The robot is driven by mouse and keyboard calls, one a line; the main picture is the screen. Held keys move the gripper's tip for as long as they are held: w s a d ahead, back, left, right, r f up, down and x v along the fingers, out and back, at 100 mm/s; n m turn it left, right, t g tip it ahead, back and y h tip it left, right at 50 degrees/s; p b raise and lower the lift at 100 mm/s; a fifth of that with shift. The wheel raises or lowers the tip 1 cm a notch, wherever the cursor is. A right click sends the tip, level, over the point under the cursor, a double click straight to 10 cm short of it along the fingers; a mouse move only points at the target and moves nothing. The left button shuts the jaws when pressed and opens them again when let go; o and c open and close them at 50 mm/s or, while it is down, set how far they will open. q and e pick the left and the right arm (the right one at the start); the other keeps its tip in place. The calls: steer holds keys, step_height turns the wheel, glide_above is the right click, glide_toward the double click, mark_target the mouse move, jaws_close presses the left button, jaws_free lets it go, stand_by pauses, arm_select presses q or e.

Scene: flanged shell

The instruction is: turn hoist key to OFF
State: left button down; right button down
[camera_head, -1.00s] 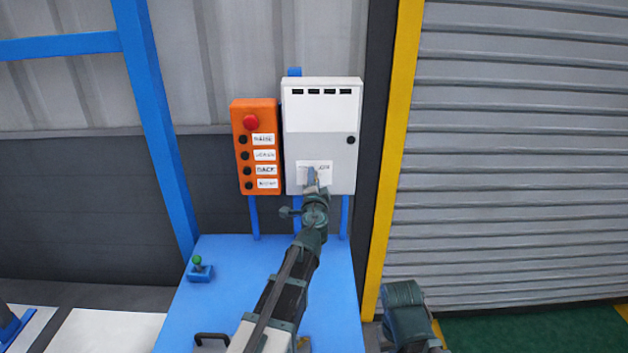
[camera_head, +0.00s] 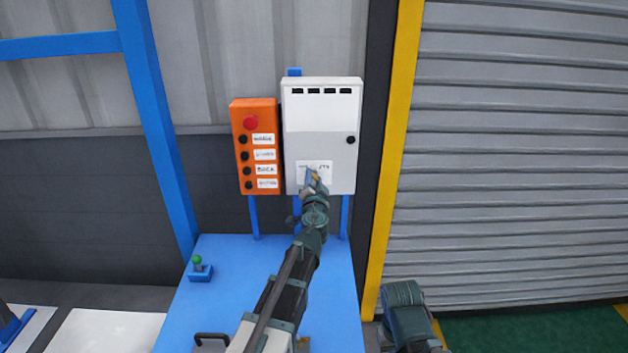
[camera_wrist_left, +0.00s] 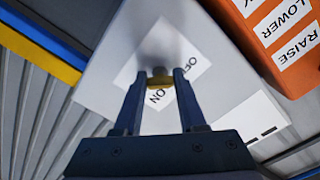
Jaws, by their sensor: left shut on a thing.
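The grey hoist control box (camera_head: 320,120) hangs on blue posts, with a white key label (camera_head: 328,168) low on its front. My left gripper (camera_head: 313,176) reaches up to this label and covers most of the key in the head view. In the left wrist view, the left gripper (camera_wrist_left: 160,78) is shut on the brass-coloured key (camera_wrist_left: 159,76), in front of the label (camera_wrist_left: 130,72). The label shows ON and OFF, tilted in this view. The key's exact pointing direction is hard to tell.
An orange button box (camera_head: 257,150) with a red button (camera_head: 250,123) is close on the left of the grey box. Below is a blue surface (camera_head: 220,290) with a small green-topped control (camera_head: 198,266). A yellow post (camera_head: 392,150) stands to the right.

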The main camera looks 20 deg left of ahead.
arm_select(q)
steer(key=shift+s, duration=0.1)
steer(key=shift+c, duration=2.4)
jaws_free()
